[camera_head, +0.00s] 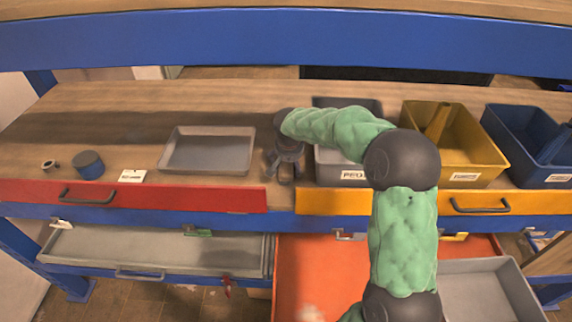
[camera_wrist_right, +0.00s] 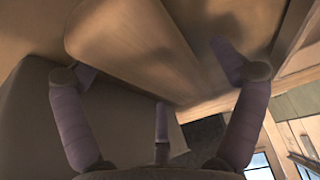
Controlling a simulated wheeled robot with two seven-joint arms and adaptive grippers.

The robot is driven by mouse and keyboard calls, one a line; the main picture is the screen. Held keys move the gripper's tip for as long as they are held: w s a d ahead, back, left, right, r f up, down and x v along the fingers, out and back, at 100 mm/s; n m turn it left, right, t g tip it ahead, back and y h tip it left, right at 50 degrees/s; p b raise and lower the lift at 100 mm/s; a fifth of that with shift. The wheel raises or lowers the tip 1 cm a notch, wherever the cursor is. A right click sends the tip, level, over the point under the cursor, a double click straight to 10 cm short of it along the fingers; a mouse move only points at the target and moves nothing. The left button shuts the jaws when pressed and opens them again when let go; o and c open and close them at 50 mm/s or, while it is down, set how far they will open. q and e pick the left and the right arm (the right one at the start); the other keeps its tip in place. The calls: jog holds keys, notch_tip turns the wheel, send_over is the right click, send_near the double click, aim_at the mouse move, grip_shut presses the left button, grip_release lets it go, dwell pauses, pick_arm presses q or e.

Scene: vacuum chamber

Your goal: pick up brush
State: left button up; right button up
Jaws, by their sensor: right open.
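I cannot make out a brush for certain in either view. My right gripper (camera_head: 283,172) points down at the workbench, between the shallow grey tray and the grey labelled bin. In the right wrist view the fingers of the right gripper (camera_wrist_right: 160,82) are spread apart, with nothing visibly clamped between them. A large tan, smooth-sided shape (camera_wrist_right: 135,50) lies beyond the fingers; I cannot tell what it is. My right arm hides part of the grey bin. My left gripper is not in view.
The shallow grey tray (camera_head: 208,152) lies left of the gripper. A dark round container (camera_head: 88,164) and a small ring (camera_head: 49,165) stand farther left. The grey bin (camera_head: 336,172), yellow bin (camera_head: 463,166) and blue bin (camera_head: 541,170) stand right. Open drawers lie below. The bench's back left is clear.

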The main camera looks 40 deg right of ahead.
jog(key=c, duration=1.3)
notch_tip(320, 180, up, 10)
jog(key=shift+r+p, duration=0.1)
jog(key=shift+p, duration=0.55)
jog(key=o, duration=0.5)
jog(key=c, duration=0.3)
